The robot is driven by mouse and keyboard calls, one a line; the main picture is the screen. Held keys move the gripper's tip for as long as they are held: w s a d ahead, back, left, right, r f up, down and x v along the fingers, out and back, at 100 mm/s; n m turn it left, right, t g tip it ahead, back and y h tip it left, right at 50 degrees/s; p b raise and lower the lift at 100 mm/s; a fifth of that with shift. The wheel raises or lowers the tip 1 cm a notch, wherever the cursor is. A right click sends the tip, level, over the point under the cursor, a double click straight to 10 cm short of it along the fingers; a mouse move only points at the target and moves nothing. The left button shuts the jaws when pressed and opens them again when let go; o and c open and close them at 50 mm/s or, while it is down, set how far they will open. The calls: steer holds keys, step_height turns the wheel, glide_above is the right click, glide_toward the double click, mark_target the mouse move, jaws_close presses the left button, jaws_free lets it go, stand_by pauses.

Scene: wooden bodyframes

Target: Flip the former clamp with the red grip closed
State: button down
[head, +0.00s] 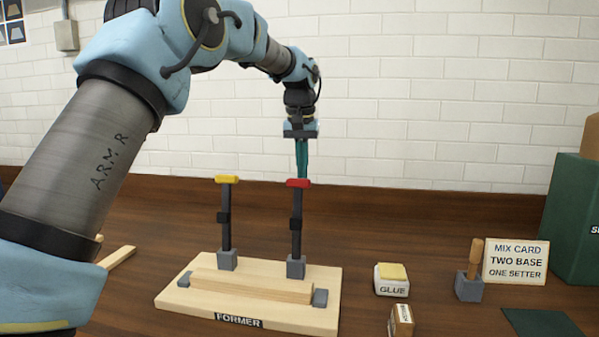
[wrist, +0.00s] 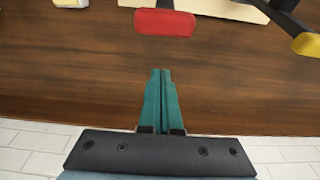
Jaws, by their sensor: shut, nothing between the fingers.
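The former (head: 175,292) is a pale wooden board with two upright clamp levers and a wooden strip (head: 255,286) lying across it. The clamp with the red grip (head: 298,183) stands upright at the right. The clamp with the yellow grip (head: 227,179) stands upright at the left. My gripper (head: 302,176) points down just behind the red grip, its teal fingers together and empty. In the wrist view the gripper (wrist: 161,74) is apart from the red grip (wrist: 165,22), which lies beyond the fingertips. The yellow grip (wrist: 307,44) shows at the right edge there.
A glue pot (head: 391,281) and a small block (head: 401,320) stand right of the former. Farther right are a wooden-handled tool in a grey holder (head: 468,287), a mix card (head: 516,262) and a green box (head: 570,225). A brick wall (head: 450,110) stands behind the table.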

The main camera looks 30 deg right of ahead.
steer(key=shift+s+a+f+p, duration=0.15)
steer(key=shift+s+a+p, duration=0.15)
steer(key=shift+s+a, duration=0.4)
steer(key=shift+s+a+f+p, duration=0.15)
steer(key=shift+s+a+p, duration=0.1)
steer(key=shift+s+a, duration=0.4)
